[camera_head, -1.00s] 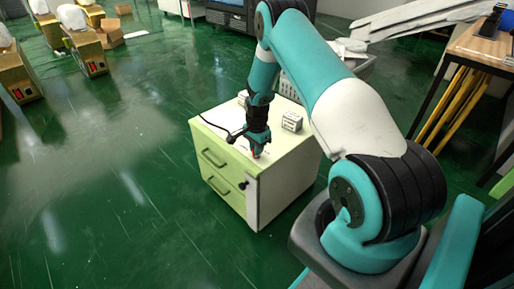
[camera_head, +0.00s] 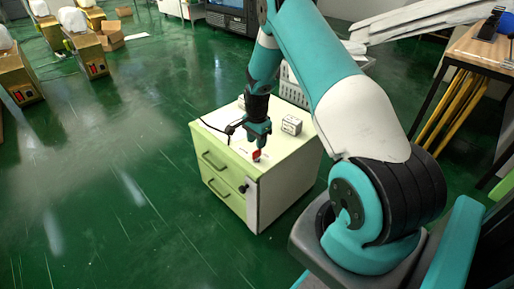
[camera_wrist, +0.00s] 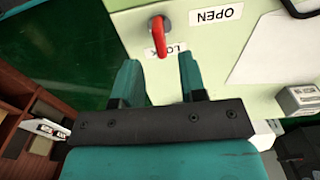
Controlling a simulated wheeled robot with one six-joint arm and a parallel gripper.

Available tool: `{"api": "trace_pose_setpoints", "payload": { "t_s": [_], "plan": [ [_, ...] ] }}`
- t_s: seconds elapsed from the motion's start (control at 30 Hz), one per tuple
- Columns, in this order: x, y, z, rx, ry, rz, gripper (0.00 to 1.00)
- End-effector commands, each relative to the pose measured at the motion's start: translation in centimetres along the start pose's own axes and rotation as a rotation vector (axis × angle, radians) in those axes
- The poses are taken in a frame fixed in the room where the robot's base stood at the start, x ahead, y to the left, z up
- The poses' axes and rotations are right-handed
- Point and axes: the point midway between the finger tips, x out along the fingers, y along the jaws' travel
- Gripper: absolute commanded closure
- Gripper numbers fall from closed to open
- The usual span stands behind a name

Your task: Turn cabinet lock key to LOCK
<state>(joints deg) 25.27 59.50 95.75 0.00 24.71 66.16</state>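The cabinet (camera_head: 282,170) is a pale green and white drawer unit. Its red lock key (camera_head: 257,154) stands on the top near the front edge. In the wrist view the red key (camera_wrist: 159,38) lies over the side of the LOCK label (camera_wrist: 166,51), which it partly covers. The OPEN label (camera_wrist: 216,15) is to the right of it and reads upside down. My gripper (camera_wrist: 159,66) is open and empty, with its two teal fingers apart. The key is just beyond the fingertips. In the head view my gripper (camera_head: 256,145) is just above the key.
A small white box (camera_head: 291,125) stands on the cabinet top, right of my gripper. A white sheet (camera_wrist: 275,50) lies on the top in the wrist view. A dark cable (camera_head: 215,129) runs on the left.

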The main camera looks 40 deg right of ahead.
Motion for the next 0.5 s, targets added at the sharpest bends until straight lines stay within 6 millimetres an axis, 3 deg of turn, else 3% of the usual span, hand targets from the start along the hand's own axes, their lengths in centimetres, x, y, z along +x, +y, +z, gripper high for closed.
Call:
{"api": "trace_pose_setpoints", "payload": {
  "t_s": [0.03,0.2,0.5],
  "plan": [
    [-1.9,-0.1,0.0,0.0,0.002,-0.004,0.62],
    [-6.2,-0.1,0.0,0.001,0.002,-0.004,0.62],
    [-11.2,0.0,0.0,0.001,0.0,-0.001,0.62]
  ]
}}
